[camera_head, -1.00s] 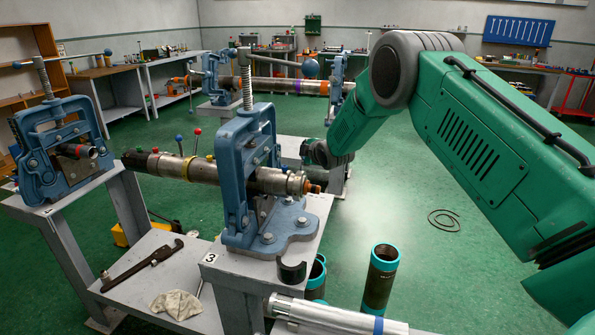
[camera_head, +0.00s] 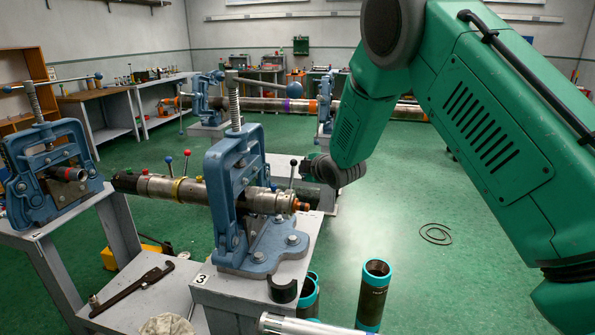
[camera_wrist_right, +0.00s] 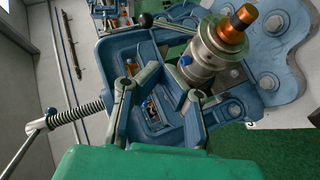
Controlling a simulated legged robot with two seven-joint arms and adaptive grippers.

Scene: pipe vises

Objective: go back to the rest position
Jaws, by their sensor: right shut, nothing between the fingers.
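My right arm comes in from the right in the head view. Its gripper end (camera_head: 310,172) is just right of and above the end of the pipe (camera_head: 165,187) in the nearest blue vise (camera_head: 224,205). In the right wrist view the two fingers of my right gripper (camera_wrist_right: 160,88) show in front of the vise's blue frame (camera_wrist_right: 110,60). The gripper is shut and holds nothing. The pipe's metal end fitting with an orange tip (camera_wrist_right: 232,30) is to the right of the fingers. My left gripper is not in view.
A second vise (camera_head: 45,165) stands at the left. A long pipe (camera_head: 265,104) lies in vises further back. A wrench (camera_head: 130,290) lies on the lower shelf. Teal-rimmed tubes (camera_head: 373,295) stand at the front. A cable coil (camera_head: 436,234) lies on the otherwise open green floor at right.

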